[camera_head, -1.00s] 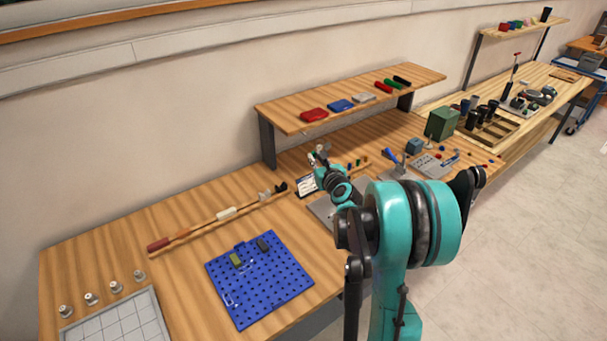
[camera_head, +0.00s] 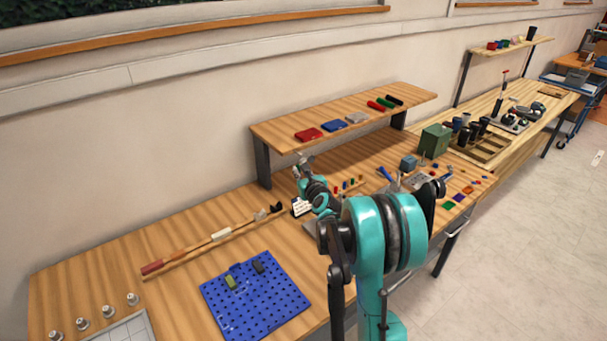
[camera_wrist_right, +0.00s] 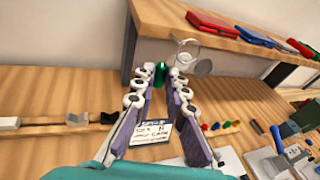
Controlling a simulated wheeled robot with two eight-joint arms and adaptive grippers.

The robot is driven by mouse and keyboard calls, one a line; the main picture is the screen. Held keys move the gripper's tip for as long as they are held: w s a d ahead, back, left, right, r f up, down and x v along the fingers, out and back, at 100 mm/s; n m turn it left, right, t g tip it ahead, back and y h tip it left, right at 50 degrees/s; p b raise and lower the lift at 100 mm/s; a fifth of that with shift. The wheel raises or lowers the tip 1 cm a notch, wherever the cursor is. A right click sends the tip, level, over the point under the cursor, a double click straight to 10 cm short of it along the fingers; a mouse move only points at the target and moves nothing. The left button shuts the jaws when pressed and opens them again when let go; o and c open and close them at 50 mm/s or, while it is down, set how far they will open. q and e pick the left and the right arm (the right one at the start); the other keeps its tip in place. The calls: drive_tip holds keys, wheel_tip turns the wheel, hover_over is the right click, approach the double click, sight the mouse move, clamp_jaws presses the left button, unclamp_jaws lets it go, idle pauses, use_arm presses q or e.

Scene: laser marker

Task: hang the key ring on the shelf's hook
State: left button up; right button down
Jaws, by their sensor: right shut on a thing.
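My right gripper (camera_wrist_right: 158,75) is shut on the green tag (camera_wrist_right: 160,73) of the key ring, held between its fingertips. A thin pale ring (camera_wrist_right: 187,41) shows just beyond the tips, in front of the shelf's front edge. In the head view my right gripper (camera_head: 303,160) is below the left part of the wooden shelf (camera_head: 285,138), near its front edge. I cannot make out the hook, nor tell whether the ring touches it. My left gripper is not in view.
Red (camera_head: 309,134) and blue boxes (camera_head: 334,125) lie on the shelf. A small card (camera_wrist_right: 154,131) stands on the bench below the gripper. The blue pegboard (camera_head: 255,296) is at the front left. The shelf's left leg (camera_head: 262,163) is close to the gripper.

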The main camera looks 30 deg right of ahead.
drive_tip(key=shift+w+a+f+b, duration=0.1)
drive_tip(key=shift+w+f+b, duration=0.2)
drive_tip(key=shift+w, duration=0.55)
drive_tip(key=shift+w+a+f+b, duration=0.1)
drive_tip(key=shift+w+f+b, duration=0.15)
drive_tip(key=shift+w, duration=0.55)
drive_tip(key=c, duration=1.5)
unclamp_jaws()
drive_tip(key=shift+o, duration=0.2)
drive_tip(key=v, duration=1.2)
